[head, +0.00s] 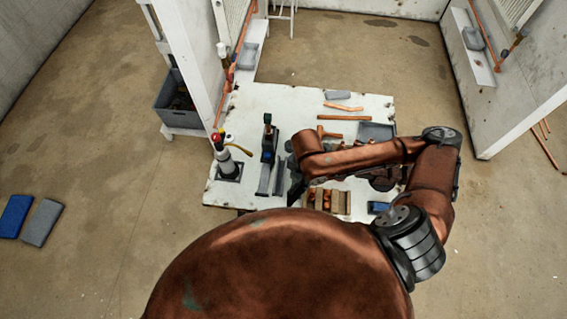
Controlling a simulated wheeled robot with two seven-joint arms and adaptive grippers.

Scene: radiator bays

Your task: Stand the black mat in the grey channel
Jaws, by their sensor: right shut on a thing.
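On the white worktable (225,190), a grey channel (264,179) with two pale parallel walls lies left of centre. My right arm reaches across the table from the right. My right gripper (294,178) points down just right of the channel, mostly hidden by its own wrist. It is shut on a dark thing, which looks like the black mat (296,190). Its outline and tilt are hard to tell. It appears beside the channel, and I cannot tell whether they touch. My left gripper is not in view.
A dark upright tool (268,141) stands behind the channel, and a torch-like canister (224,155) stands left. Copper pipes (344,118), a grey tray (376,131) and wooden blocks (340,202) occupy the right. A grey crate (178,104) stands beside a white partition. The table's back left is clear.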

